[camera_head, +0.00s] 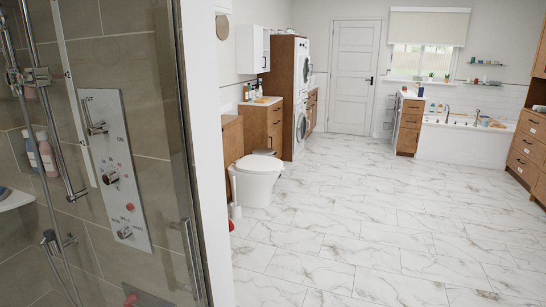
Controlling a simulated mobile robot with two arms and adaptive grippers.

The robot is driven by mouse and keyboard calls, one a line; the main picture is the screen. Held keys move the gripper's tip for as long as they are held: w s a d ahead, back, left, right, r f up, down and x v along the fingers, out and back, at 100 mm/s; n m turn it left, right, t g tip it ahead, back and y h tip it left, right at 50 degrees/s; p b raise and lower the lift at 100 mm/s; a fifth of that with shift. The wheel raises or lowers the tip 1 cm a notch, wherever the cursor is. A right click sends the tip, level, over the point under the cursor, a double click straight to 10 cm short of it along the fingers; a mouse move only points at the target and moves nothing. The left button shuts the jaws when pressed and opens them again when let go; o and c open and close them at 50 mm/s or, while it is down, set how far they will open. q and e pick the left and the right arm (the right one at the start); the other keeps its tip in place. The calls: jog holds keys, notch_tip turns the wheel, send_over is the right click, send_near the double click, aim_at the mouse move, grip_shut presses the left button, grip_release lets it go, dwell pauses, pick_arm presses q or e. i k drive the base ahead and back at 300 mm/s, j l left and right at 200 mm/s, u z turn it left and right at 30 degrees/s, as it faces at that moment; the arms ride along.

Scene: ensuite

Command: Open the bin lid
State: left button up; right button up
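I cannot make out a bin or a bin lid in the head view. Neither of my grippers is in view. A white toilet (257,181) with its lid down stands left of the middle. A slim white item (236,196), perhaps a toilet brush, stands at its left, with a small red item (231,226) on the floor in front of it.
A glass shower (120,130) with a metal control panel fills the left. Wooden cabinets (262,128) and stacked laundry machines (301,130) stand behind the toilet. A door (352,75), bathtub (460,143) and drawers (527,150) lie further back. The marble floor (370,240) is clear.

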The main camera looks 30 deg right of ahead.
aim_at(265, 151)
jog(key=i+l+z, duration=0.85)
jog(key=i, duration=0.35)
jog(key=i+l+z, duration=0.3)
jog(key=i, duration=0.4)
jog(key=i+z, duration=0.3)
jog(key=i, duration=2.4)
jog(key=i+u, duration=0.1)
jog(key=i, duration=1.95)
